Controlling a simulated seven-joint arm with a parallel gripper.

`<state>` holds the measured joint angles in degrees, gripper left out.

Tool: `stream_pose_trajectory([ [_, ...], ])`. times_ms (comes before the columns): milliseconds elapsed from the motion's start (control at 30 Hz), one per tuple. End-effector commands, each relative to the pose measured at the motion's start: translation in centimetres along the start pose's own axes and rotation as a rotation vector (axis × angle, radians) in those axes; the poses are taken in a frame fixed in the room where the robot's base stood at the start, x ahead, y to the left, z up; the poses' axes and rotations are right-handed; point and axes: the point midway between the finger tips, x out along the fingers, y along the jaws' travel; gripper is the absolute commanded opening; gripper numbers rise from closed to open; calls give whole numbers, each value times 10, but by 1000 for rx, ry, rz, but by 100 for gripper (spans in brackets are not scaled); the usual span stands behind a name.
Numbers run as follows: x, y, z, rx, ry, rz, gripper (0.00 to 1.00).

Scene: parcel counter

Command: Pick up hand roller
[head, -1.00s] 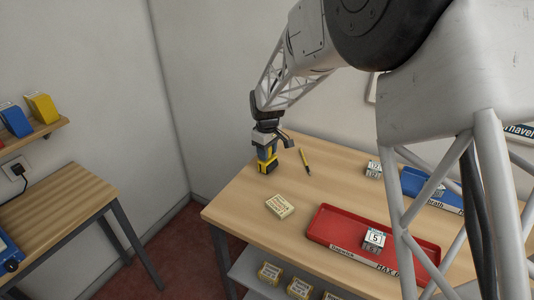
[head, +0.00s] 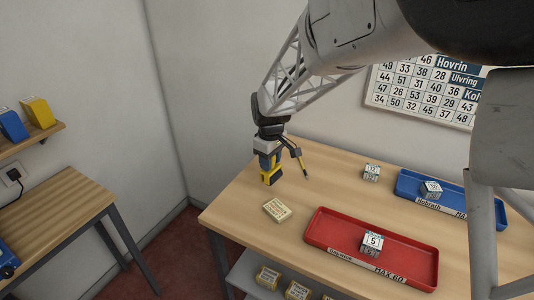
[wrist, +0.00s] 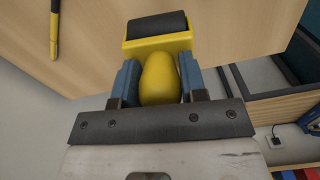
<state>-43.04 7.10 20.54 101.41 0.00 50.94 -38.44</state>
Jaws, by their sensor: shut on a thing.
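The hand roller has a yellow handle and frame and a black roller. In the wrist view the blue fingers of my gripper (wrist: 160,85) are shut on either side of the yellow handle of the hand roller (wrist: 160,65), with the black roller beyond them. In the head view my gripper (head: 268,160) points down over the back left of the table, and the hand roller (head: 272,178) shows below the fingers. I cannot tell whether the roller touches the tabletop.
A yellow and black pen-like tool (head: 303,166) lies just right of my gripper. A small cream box (head: 277,210) lies in front. A red tray (head: 330,235) and a blue tray (head: 480,205) hold small blocks, and another block (head: 372,172) stands behind.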

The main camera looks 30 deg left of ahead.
Motion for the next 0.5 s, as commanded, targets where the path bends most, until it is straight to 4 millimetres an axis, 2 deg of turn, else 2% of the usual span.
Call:
stream_pose_trajectory([
  [200, -4, -22, 27, 0, 1, 1, 12],
  [500, -6, -42, 50, 0, 1, 0, 12],
])
